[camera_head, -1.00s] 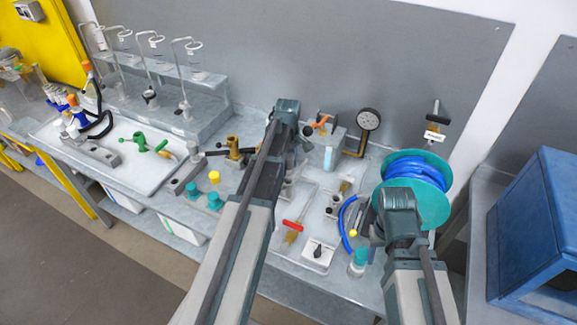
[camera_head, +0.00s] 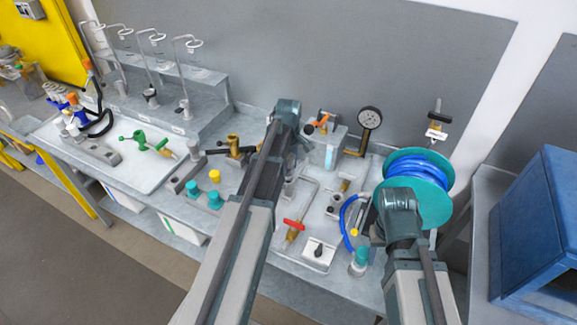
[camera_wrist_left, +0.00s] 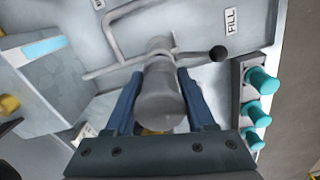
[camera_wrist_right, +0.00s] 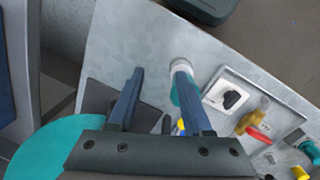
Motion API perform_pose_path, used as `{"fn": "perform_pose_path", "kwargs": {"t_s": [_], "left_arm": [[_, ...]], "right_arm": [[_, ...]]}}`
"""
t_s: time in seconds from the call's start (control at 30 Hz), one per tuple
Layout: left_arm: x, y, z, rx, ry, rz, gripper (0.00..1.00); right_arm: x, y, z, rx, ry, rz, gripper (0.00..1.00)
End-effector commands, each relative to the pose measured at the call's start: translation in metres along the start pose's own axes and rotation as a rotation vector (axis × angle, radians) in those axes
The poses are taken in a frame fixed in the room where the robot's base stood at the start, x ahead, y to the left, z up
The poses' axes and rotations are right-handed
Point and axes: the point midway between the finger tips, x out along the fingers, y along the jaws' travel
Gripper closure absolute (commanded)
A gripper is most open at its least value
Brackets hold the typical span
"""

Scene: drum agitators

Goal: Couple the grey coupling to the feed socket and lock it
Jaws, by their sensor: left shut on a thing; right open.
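The grey coupling (camera_wrist_left: 160,95) is a thick grey cylinder in the left wrist view. My left gripper (camera_wrist_left: 158,78) has its blue fingers on both sides of it and is shut on it. A narrower grey piece (camera_wrist_left: 159,47) lies in line beyond its far end. I cannot tell whether this is the feed socket or whether the two are joined. A lever with a black ball knob (camera_wrist_left: 217,53) sticks out to the right there. In the head view my left arm hides the coupling. My right gripper (camera_wrist_right: 160,73) is open and empty, over the bench's front right.
A bent grey pipe (camera_wrist_left: 112,32) runs close by the coupling, near a FILL label (camera_wrist_left: 231,21). Several teal knobs (camera_wrist_left: 262,80) stand to the right. A teal hose reel (camera_head: 432,205), a pressure gauge (camera_head: 369,118) and a red-handled valve (camera_head: 293,225) are on the right side.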

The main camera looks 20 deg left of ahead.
Motion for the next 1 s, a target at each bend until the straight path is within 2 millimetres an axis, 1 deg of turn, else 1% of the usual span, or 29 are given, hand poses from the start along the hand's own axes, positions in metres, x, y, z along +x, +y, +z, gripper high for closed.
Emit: {"fn": "perform_pose_path", "kwargs": {"t_s": [0.17, 0.7, 1.0], "left_arm": [[0.003, 0.0, 0.0, 0.0, 0.0, 0.0, 1.0], [0.023, 0.0, 0.0, 0.0, 0.0, 0.0, 1.0], [0.023, 0.0, 0.0, 0.0, 0.0, 0.0, 1.0]], "right_arm": [[0.003, 0.0, 0.0, 0.0, 0.0, 0.0, 0.5], [0.023, -0.002, -0.001, 0.0, 0.0, 0.0, 0.5], [0.023, -0.002, -0.001, 0.0, 0.0, 0.0, 0.5]]}}
